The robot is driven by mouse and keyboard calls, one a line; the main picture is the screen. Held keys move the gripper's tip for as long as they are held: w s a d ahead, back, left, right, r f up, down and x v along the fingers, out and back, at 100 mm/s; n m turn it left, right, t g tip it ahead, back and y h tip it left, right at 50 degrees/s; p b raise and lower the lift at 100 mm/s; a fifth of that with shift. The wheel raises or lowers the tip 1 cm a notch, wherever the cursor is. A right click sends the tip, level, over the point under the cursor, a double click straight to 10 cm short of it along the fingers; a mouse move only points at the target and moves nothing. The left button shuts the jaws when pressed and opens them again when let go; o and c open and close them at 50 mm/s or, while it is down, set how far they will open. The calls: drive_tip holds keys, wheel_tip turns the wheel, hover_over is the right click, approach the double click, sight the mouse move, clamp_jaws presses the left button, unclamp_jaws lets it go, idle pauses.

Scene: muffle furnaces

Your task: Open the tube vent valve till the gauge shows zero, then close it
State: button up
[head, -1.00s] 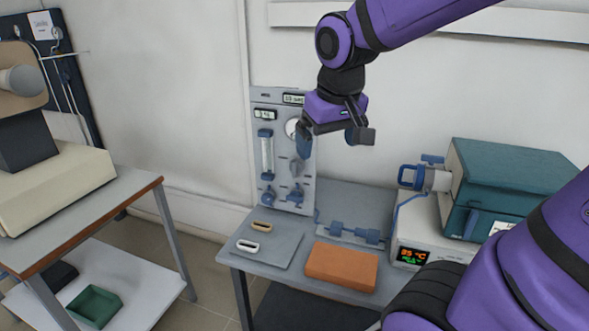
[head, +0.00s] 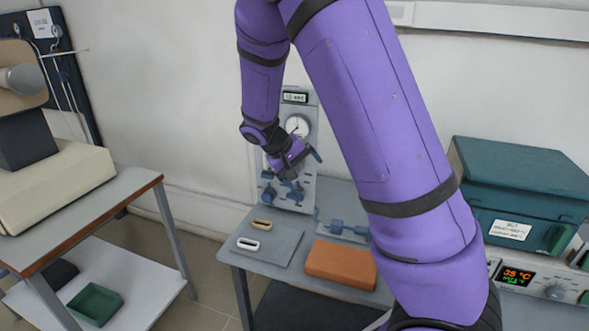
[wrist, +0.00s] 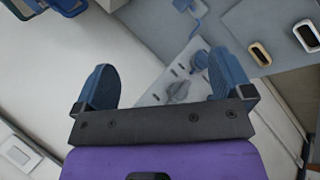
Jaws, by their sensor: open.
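The grey valve panel (head: 308,190) stands against the wall at the back of the bench. Its round white gauge (head: 298,125) shows in the head view, but the needle reading is too small to tell. Blue valve fittings (head: 268,194) sit low on the panel, partly behind my arm. My gripper (head: 296,172) is in front of the panel's lower half, open. In the wrist view, the blue fingers of my gripper (wrist: 160,82) stand wide apart with nothing between them touching. Beyond them show a grey knob (wrist: 180,90) and a blue knob (wrist: 201,60) on the panel. I cannot tell which is the vent valve.
An orange-brown block (head: 341,264) and a grey mat (head: 283,250) with two small oval-holed pieces lie on the bench. A teal furnace (head: 520,185) stands at right. A side table (head: 90,232) stands at left, with floor between it and the bench.

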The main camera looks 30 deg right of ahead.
drive_tip(key=w+a+f+n+t+h, duration=0.1)
drive_tip(key=w+f+n+t+h, duration=0.45)
drive_tip(key=w+f+h, duration=0.75)
drive_tip(key=w+d+y, duration=0.1)
drive_tip(key=d, duration=0.2)
drive_tip(key=w+d+r+y, duration=0.1)
drive_tip(key=w+d, duration=0.1)
drive_tip(key=d, duration=0.1)
drive_tip(key=w+d+r+y, duration=0.1)
drive_tip(key=w+d, duration=0.1)
drive_tip(key=d, duration=0.2)
drive_tip(key=shift+t, duration=0.35)
drive_tip(key=c, duration=0.9)
